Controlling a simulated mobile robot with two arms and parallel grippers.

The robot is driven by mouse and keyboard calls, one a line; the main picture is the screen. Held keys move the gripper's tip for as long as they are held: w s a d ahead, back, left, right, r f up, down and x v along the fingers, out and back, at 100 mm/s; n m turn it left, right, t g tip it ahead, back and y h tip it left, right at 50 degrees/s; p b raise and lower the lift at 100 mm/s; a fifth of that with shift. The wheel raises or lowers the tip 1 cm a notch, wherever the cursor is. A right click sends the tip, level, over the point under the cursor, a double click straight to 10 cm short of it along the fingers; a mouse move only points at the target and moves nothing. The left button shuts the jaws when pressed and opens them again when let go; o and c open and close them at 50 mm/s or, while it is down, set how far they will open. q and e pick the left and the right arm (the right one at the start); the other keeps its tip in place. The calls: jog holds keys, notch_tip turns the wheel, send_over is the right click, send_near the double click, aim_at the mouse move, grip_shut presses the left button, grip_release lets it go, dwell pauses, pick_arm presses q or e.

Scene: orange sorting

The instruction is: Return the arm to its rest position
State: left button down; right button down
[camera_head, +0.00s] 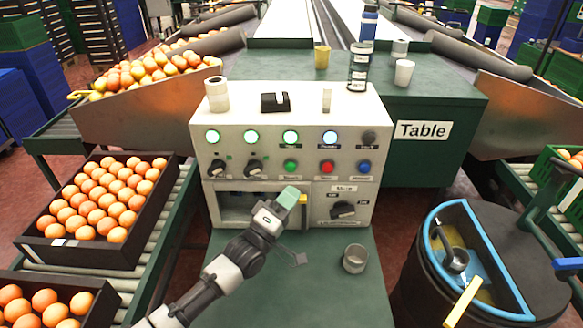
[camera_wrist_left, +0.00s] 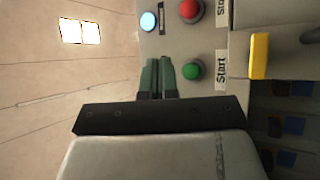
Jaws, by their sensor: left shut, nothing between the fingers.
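My left arm comes in from the lower left in the head view, and its gripper (camera_head: 288,198) is in front of the control panel (camera_head: 372,189). The green fingers are together with nothing between them. In the left wrist view the gripper (camera_wrist_left: 157,75) points at the panel, near a green button (camera_wrist_left: 191,71) beside the "Start" label and a red button (camera_wrist_left: 190,10). I cannot tell whether the fingertips touch the panel. My right gripper is not in view.
A dark crate of oranges (camera_head: 38,250) stands at left on a roller conveyor. A metal cup (camera_head: 355,259) stands on the green surface in front of the panel. A black barrel (camera_head: 405,290) with a blue rim is at right. A tumbler and bottles stand behind the panel top.

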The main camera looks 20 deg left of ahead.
pick_arm(q)
jog(key=s+d+f+m+g+y, duration=0.2)
jog(key=s+f+m+g+y, duration=0.3)
jog(key=s+f+g, duration=0.55)
jog(key=s+a+f+m+g+y, duration=0.1)
jog(key=s+a+m+g+y, duration=0.2)
jog(key=s, duration=0.8)
jog(key=s+a+f+m+g+y, duration=0.1)
jog(key=s+a+f+m+g, duration=0.2)
jog(key=s, duration=0.8)
notch_tip(320, 180, down, 20)
jog(key=g+p, duration=0.2)
jog(key=p, duration=0.2)
jog(key=s+a+f+m+g+p, duration=0.1)
jog(key=s+a+f+p, duration=0.2)
jog(key=s+f, duration=1)
jog(key=s, duration=0.4)
jog(key=shift+f, duration=0.2)
